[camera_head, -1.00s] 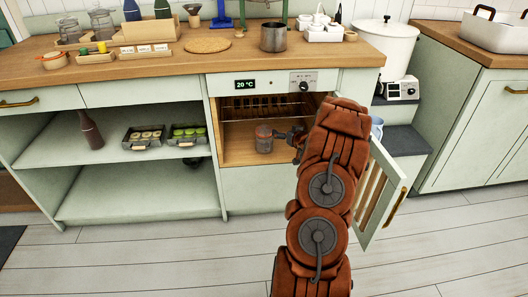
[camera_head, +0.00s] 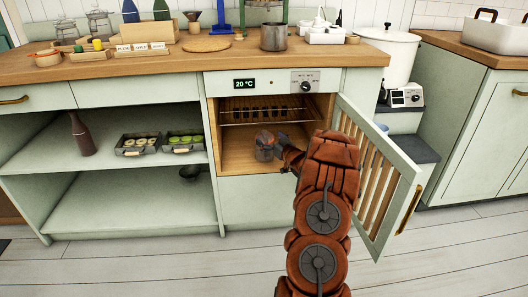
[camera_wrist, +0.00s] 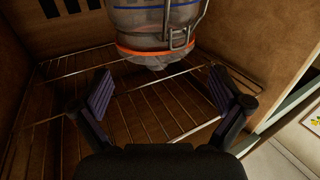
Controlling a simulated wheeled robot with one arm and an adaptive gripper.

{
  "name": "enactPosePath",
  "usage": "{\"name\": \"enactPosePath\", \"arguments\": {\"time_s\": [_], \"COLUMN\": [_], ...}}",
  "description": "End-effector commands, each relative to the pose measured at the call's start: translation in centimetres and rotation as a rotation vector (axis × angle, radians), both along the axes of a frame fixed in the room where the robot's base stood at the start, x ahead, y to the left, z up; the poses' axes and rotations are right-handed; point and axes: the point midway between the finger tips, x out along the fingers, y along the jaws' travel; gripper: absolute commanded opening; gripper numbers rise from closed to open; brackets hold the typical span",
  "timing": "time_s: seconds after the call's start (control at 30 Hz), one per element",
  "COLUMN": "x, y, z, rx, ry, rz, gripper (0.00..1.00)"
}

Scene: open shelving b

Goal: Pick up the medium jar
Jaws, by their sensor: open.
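A clear glass jar (camera_head: 265,146) with an orange ring stands inside the open oven compartment, in its lower part. In the wrist view the jar (camera_wrist: 155,22) fills the top centre, cut off by the frame edge, with a wire clasp, an orange band and a blue line showing. My gripper (camera_wrist: 160,84) is open and empty, its two dark fingers spread on either side below the jar in the picture. In the head view my gripper (camera_head: 285,145) is at the jar's right side, partly hidden by my arm. I cannot tell whether it touches the jar.
The oven door (camera_head: 378,180) hangs open to the right of my arm. A wire rack (camera_head: 265,113) spans the compartment above the jar. Compartment walls are close around the gripper. Open shelves with a bottle (camera_head: 83,135) and two trays stand to the left.

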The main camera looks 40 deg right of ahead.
Motion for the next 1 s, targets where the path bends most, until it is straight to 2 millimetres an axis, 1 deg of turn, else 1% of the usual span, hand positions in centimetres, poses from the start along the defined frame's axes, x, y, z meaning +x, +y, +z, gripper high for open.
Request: {"name": "enactPosePath", "arguments": {"time_s": [0.17, 0.3, 0.4, 0.53, 0.77, 1.0], "x": [1.8, 3.3, 4.1, 4.5, 4.6, 4.6], "y": [-0.5, -1.0, -1.1, -1.3, -1.3, -1.3], "z": [-0.7, -0.8, -0.8, -0.7, -0.6, -0.5], "rx": [-0.002, -0.002, 0.001, 0.002, 0.002, 0.001], "ry": [-0.001, 0.002, 0.003, 0.002, 0.002, 0.002], "rz": [0.003, 0.002, 0.001, 0.0, 0.0, 0.0], "gripper": [1.0, 1.0, 1.0, 1.0, 1.0, 0.76]}}
